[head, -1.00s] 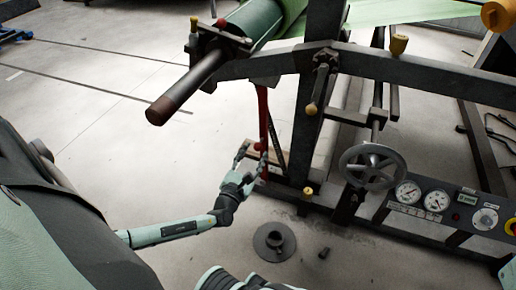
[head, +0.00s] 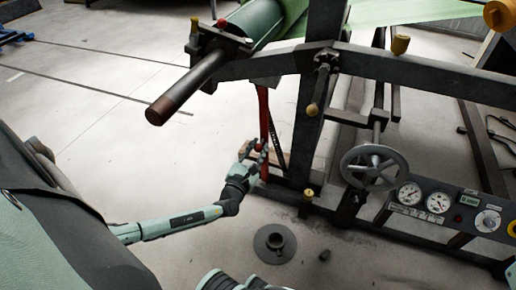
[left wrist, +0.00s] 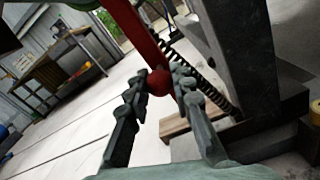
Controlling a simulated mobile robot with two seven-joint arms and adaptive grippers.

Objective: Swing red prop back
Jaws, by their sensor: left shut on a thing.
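The red prop (head: 263,112) is a narrow red bar standing nearly upright beside the dark machine post, below the green roll. It also shows in the left wrist view (left wrist: 134,27), with a red ball knob (left wrist: 159,82) on it. My left gripper (head: 259,147) is at the lower part of the prop. In the left wrist view its fingers (left wrist: 158,86) are closed on the knob from both sides. A dark coil spring (left wrist: 205,75) runs beside the prop.
The machine's dark post (head: 309,120) stands just right of the prop. A handwheel (head: 374,167) and gauge panel (head: 440,205) are farther right. The roll's shaft end (head: 165,110) juts out to the left. A round floor base (head: 274,244) stands in front.

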